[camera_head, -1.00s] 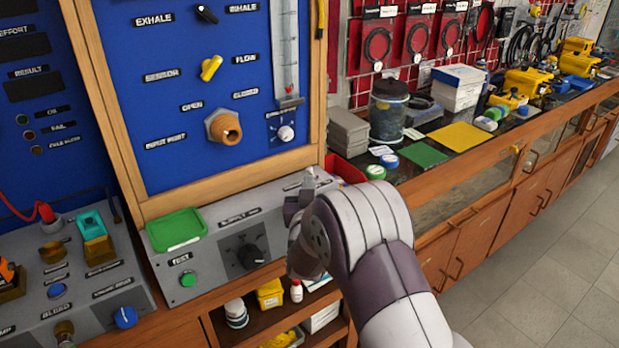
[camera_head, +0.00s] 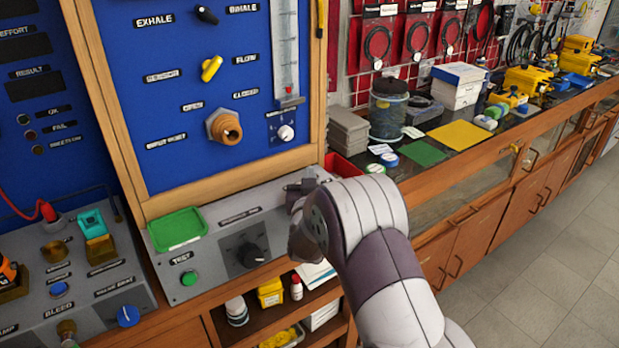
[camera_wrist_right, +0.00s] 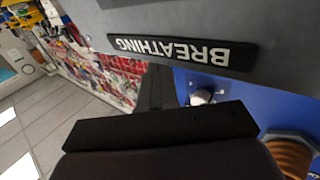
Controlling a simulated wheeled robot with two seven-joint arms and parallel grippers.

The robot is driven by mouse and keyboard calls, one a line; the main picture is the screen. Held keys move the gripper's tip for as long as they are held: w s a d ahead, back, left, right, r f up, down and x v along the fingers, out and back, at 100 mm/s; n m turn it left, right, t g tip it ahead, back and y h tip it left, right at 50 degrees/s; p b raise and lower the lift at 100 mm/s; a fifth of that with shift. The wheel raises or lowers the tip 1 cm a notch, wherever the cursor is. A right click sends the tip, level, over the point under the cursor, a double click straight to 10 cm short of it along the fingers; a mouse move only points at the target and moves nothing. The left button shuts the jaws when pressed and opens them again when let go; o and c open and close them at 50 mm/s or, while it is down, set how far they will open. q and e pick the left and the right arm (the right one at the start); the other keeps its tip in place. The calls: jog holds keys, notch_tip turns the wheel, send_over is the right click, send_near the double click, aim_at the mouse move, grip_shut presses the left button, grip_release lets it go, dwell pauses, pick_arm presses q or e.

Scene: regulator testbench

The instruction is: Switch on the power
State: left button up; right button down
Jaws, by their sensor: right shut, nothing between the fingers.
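My right gripper (camera_head: 300,187) is shut and empty, at the right end of the grey console (camera_head: 215,240) below the blue panel. In the right wrist view the dark finger (camera_wrist_right: 154,88) is close to a grey surface with a label reading BREATHING (camera_wrist_right: 182,52), seen upside down. I cannot make out a power switch; the gripper and forearm cover the console's right end. The console shows a black knob (camera_head: 250,255) and a green TEST button (camera_head: 189,278). Whether the fingers touch the console I cannot tell. My left gripper is out of view.
A green tray (camera_head: 177,229) lies on the console's left end. The blue panel (camera_head: 170,110) with knobs and a brown port (camera_head: 226,128) rises behind. A red bin (camera_head: 345,168) sits just behind my right gripper. A shelf with bottles (camera_head: 297,287) is below.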

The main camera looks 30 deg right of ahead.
jog(key=shift+d+r+m+g+p, duration=0.15)
jog(key=shift+r+m+g+p, duration=0.15)
jog(key=shift+m+p, duration=0.1)
jog(key=shift+d+r+m+g+y+p, duration=0.3)
jog(key=shift+d+m+g+y+p, duration=0.15)
jog(key=shift+m+y, duration=0.35)
jog(key=shift+d+m+g, duration=0.3)
jog(key=shift+m+g, duration=0.15)
jog(key=shift+m, duration=0.25)
jog(key=shift+d+m+y, duration=0.3)
jog(key=shift+m+y, duration=0.2)
jog(key=shift+y, duration=0.1)
jog(key=shift+w, duration=0.15)
jog(key=shift+a, duration=0.1)
jog(key=shift+r+p, duration=0.5)
jog(key=shift+r, duration=0.35)
